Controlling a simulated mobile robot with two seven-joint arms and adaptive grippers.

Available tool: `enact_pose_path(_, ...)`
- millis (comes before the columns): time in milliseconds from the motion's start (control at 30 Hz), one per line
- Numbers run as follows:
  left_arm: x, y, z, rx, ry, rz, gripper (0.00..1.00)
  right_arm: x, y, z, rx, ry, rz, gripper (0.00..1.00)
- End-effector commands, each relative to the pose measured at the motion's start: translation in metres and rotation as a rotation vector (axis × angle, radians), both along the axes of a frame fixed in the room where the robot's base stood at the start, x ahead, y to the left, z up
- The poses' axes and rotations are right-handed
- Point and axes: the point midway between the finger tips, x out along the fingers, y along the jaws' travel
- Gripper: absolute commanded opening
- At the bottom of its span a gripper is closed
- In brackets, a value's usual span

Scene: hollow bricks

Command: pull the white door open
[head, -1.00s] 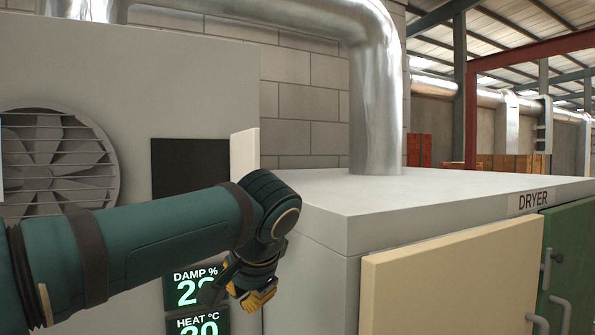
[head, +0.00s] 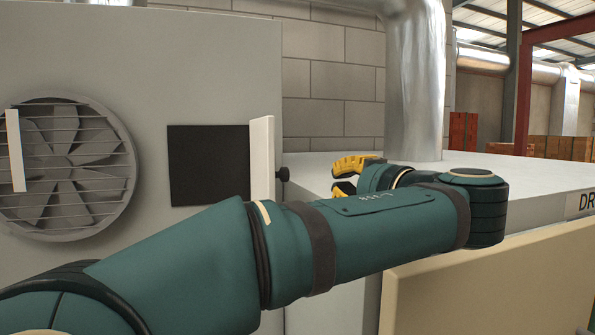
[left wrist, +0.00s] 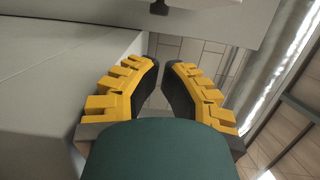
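The white door (head: 262,158) shows nearly edge-on in the head view, standing out from the grey cabinet beside a dark square (head: 209,165). A dark knob (head: 283,174) sticks out on its right side; a dark knob also shows at the top of the left wrist view (left wrist: 159,8). My left gripper (head: 345,177) is to the right of the knob, apart from it, with its yellow fingers pointing left toward it. In the left wrist view the fingers (left wrist: 162,70) are apart with nothing between them. My right gripper is not in view.
The dryer top (head: 540,184) lies behind and right of my left gripper. A cream door (head: 490,285) is on the dryer's front. A metal duct (head: 416,85) rises from the dryer top. A fan (head: 62,168) is on the cabinet at left, with a white strip (head: 15,150) before it.

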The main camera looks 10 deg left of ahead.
Motion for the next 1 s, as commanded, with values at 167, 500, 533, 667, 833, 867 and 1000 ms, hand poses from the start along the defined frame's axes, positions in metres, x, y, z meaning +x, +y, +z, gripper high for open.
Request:
enact_pose_path(167,0.003,0.003,0.001,-0.001,-0.001,-0.001,0.0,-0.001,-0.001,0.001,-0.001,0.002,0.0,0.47)
enact_pose_path(500,0.041,0.044,0.001,-0.002,-0.001,0.002,0.0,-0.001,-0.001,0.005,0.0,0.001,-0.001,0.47)
enact_pose_path(533,0.045,0.049,0.001,-0.002,-0.001,0.002,0.0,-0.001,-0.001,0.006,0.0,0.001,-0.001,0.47)
enact_pose_path(667,0.063,0.067,0.001,-0.002,0.001,0.001,0.0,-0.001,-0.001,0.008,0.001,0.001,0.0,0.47)
enact_pose_path(833,0.059,0.089,0.001,-0.002,-0.002,-0.001,0.0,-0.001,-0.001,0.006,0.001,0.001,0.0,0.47)
enact_pose_path(867,0.057,0.092,0.0,-0.002,-0.002,-0.001,0.0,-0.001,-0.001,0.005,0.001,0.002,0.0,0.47)
enact_pose_path(1000,0.05,0.101,0.0,-0.002,-0.002,-0.002,0.0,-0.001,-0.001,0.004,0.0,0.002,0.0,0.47)
